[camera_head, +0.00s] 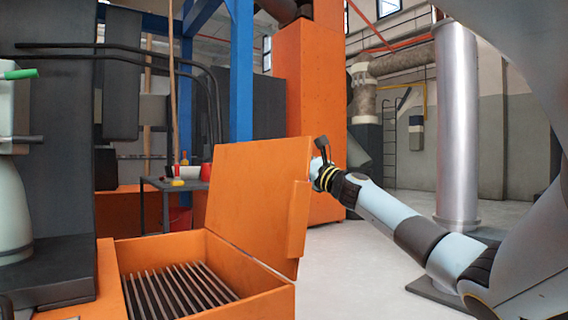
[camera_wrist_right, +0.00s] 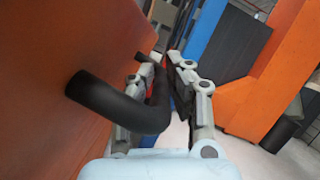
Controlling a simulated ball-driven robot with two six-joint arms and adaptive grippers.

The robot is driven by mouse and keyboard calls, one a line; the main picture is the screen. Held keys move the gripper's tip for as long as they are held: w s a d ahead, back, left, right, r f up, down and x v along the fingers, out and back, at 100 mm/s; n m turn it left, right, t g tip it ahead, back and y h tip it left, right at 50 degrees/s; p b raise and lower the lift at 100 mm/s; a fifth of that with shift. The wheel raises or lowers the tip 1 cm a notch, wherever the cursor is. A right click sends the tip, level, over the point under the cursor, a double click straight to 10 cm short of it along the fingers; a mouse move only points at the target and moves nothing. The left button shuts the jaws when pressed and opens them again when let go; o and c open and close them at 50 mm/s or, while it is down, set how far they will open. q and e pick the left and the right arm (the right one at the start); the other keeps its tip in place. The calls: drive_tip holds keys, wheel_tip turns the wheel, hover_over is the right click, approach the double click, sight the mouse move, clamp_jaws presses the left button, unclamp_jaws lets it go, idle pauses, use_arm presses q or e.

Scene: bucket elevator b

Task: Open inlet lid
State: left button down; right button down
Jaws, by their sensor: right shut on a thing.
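The orange inlet lid (camera_head: 250,190) stands raised, tilted up above the orange inlet box (camera_head: 262,302), whose opening shows a dark grate of parallel bars (camera_head: 180,290). My right gripper (camera_head: 318,168) is at the lid's upper right edge, partly hidden behind it. In the right wrist view, a black curved handle (camera_wrist_right: 115,103) sticks out from the orange lid face (camera_wrist_right: 60,60). The fingers of my right gripper (camera_wrist_right: 163,62) are around the handle, shut on it. My left gripper is not in view.
A small dark table (camera_head: 165,187) with red and white items stands behind the box. A shiny metal column (camera_head: 457,130) rises at the right. The pale floor (camera_head: 350,270) between box and column is clear.

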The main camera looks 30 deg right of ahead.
drive_tip(key=shift+d+f, duration=0.15)
drive_tip(key=shift+f, duration=0.05)
drive_tip(key=c, duration=1.3)
unclamp_jaws()
drive_tip(key=shift+c, duration=0.2)
drive_tip(key=shift+r, duration=0.1)
